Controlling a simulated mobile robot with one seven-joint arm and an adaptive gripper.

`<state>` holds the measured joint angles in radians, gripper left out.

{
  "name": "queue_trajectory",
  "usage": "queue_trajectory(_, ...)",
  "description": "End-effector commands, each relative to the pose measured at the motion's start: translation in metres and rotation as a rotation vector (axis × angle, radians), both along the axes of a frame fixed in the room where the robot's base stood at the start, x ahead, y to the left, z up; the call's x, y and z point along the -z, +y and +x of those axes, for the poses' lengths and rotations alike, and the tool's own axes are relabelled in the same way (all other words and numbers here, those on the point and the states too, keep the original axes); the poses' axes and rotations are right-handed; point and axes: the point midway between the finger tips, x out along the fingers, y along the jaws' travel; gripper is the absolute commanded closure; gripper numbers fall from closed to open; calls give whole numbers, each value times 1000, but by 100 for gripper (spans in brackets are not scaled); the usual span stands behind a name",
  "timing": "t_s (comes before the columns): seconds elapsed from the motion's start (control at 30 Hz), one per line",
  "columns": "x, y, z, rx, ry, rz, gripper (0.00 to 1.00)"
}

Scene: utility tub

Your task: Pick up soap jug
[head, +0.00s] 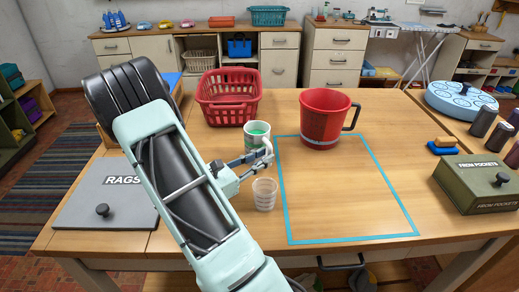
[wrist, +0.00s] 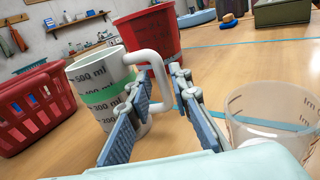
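A white measuring jug (head: 256,130) with a green band, black ml marks and a handle, which looks like the soap jug, stands upright on the wooden table. It also shows in the wrist view (wrist: 92,95), its white handle (wrist: 158,62) toward the fingers. My gripper (head: 262,159) is beside the jug on its handle side. In the wrist view my gripper (wrist: 158,90) is open, with the handle in the gap between its blue-grey finger pads. I cannot tell whether a pad touches the handle.
A clear measuring cup (head: 264,195) stands close to my gripper on the near side. A red bucket (head: 324,118) and a red basket (head: 228,98) stand behind. The blue-outlined area (head: 345,190) is mostly clear. A grey RAGS lid (head: 105,195) lies left.

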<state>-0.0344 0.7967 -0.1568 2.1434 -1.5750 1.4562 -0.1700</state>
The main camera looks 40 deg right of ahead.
Motion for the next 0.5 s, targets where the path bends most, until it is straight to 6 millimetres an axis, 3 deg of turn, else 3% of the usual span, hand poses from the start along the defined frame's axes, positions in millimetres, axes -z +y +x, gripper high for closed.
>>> queue_trajectory(0.2,3,-29,-2,3,-1,1,81)
queue_trajectory(0.5,4,-33,-2,1,-1,0,82)
